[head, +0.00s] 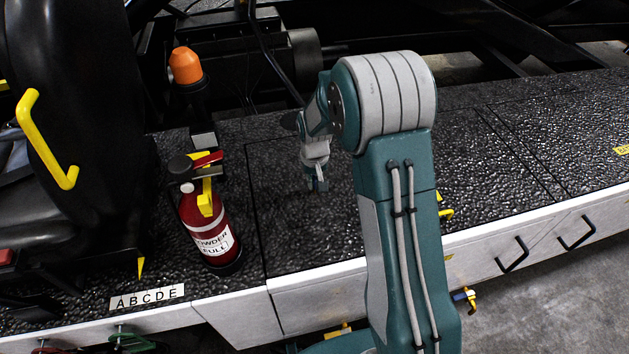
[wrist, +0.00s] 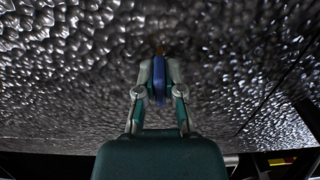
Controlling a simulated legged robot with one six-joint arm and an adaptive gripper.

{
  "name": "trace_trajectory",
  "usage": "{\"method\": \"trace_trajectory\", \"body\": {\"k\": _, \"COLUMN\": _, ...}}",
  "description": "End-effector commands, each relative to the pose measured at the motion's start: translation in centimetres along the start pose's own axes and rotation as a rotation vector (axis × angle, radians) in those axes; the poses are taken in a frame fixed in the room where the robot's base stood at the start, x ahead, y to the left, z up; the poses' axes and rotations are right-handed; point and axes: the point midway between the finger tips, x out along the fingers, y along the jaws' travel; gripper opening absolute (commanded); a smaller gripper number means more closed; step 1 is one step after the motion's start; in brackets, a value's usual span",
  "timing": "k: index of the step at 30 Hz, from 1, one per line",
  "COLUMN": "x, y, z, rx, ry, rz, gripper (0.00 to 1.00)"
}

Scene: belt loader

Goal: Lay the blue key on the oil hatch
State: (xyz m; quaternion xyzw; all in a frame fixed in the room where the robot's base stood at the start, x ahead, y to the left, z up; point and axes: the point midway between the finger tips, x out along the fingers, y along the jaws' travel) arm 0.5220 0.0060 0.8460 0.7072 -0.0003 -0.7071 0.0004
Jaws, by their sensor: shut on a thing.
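My gripper (head: 317,184) hangs downward over the dark, pebbled top surface, right of the fire extinguisher. In the wrist view my gripper (wrist: 159,78) is shut on the blue key (wrist: 159,83), whose blue body shows between the two fingers. A small brownish tip shows just beyond it. In the head view the key is too small to make out clearly. Below is a dark textured panel (head: 290,225) outlined by thin seams; no label shows which panel is the oil hatch. I cannot tell whether the key touches the surface.
A red fire extinguisher (head: 207,220) stands left of my gripper, with an orange beacon (head: 186,66) behind it. A black seat with a yellow handle (head: 48,140) is at far left. White side panels with black handles (head: 512,255) run along the front edge. The textured top around my gripper is clear.

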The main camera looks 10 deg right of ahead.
Motion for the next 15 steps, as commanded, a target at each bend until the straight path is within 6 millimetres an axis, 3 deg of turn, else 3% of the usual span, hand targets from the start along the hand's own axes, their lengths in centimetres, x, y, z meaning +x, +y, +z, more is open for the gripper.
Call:
{"method": "trace_trajectory", "body": {"k": 1, "x": 0.18, "y": 0.00, "z": 0.02, "rx": 0.000, "ry": -0.001, "rz": 0.000, "gripper": 0.00}}
{"method": "trace_trajectory", "body": {"k": 2, "x": 0.13, "y": 0.00, "z": 0.01, "rx": 0.000, "ry": -0.001, "rz": 0.000, "gripper": 0.25}}
{"method": "trace_trajectory", "body": {"k": 3, "x": 0.12, "y": 0.00, "z": 0.01, "rx": 0.000, "ry": -0.001, "rz": 0.000, "gripper": 0.43}}
{"method": "trace_trajectory", "body": {"k": 4, "x": 0.12, "y": 0.00, "z": 0.01, "rx": 0.000, "ry": -0.001, "rz": 0.000, "gripper": 0.46}}
{"method": "trace_trajectory", "body": {"k": 15, "x": -0.07, "y": 0.00, "z": 0.00, "rx": 0.000, "ry": 0.000, "rz": 0.000, "gripper": 0.46}}
